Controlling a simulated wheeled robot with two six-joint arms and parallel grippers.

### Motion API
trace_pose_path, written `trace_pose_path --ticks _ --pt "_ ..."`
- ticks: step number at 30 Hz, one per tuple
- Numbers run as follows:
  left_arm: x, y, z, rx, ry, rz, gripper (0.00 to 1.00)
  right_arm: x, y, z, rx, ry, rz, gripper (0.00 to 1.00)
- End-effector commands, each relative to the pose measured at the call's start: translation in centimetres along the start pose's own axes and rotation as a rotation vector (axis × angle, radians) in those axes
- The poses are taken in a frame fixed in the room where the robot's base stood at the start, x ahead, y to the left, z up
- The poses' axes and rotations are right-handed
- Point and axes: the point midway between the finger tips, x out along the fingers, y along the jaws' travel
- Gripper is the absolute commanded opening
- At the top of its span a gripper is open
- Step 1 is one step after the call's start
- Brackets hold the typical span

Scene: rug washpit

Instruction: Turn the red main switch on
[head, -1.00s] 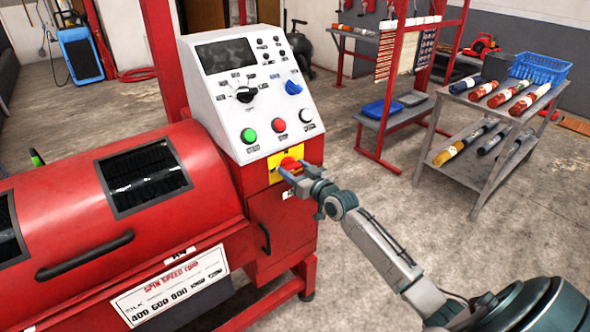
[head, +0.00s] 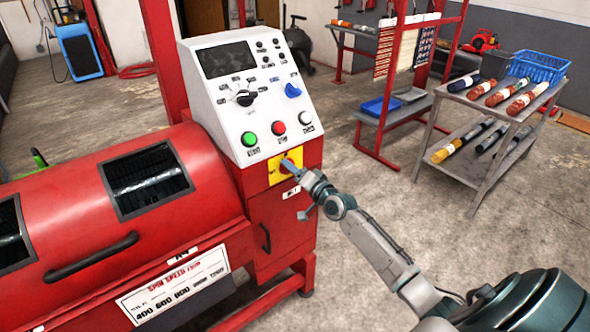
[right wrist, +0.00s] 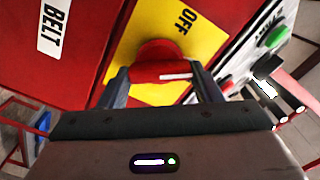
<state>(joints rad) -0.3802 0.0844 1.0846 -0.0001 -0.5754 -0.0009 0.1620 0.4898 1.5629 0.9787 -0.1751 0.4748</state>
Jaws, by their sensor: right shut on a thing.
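The red main switch (right wrist: 158,62) is a round red knob with a raised bar and a white mark, on a yellow plate (right wrist: 196,42) lettered "OFF". In the right wrist view its bar lies about level across the picture, between the two fingers of my right gripper (right wrist: 162,82), which is shut on it. The white mark lies towards the right finger. In the head view the yellow plate (head: 273,178) is on the machine's red front below the sloped panel, and my right gripper (head: 290,168) covers most of the knob. My left gripper is not in view.
The white control panel (head: 232,125) with green, red and white buttons is just above the switch. A white "BELT" label (right wrist: 53,28) is beside the plate. The red drum (head: 60,205) is at left. A grey trolley (head: 480,100) with rolls stands right, beyond open floor.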

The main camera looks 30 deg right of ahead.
Motion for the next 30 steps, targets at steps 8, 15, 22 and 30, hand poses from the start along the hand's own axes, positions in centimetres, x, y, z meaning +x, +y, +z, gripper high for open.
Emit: trace_pose_path --ticks 8,15,22,30 --pt "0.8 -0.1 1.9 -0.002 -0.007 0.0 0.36 0.0 0.0 -0.1 0.259 0.0 0.001 0.35" --pt "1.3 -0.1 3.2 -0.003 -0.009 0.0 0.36 0.0 0.1 0.0 0.443 0.0 0.0 0.35" --pt "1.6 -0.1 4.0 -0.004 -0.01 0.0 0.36 0.0 0.2 0.0 0.562 0.001 0.0 0.35" --pt "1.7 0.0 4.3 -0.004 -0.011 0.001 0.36 0.0 0.3 0.0 0.622 0.001 0.0 0.35"
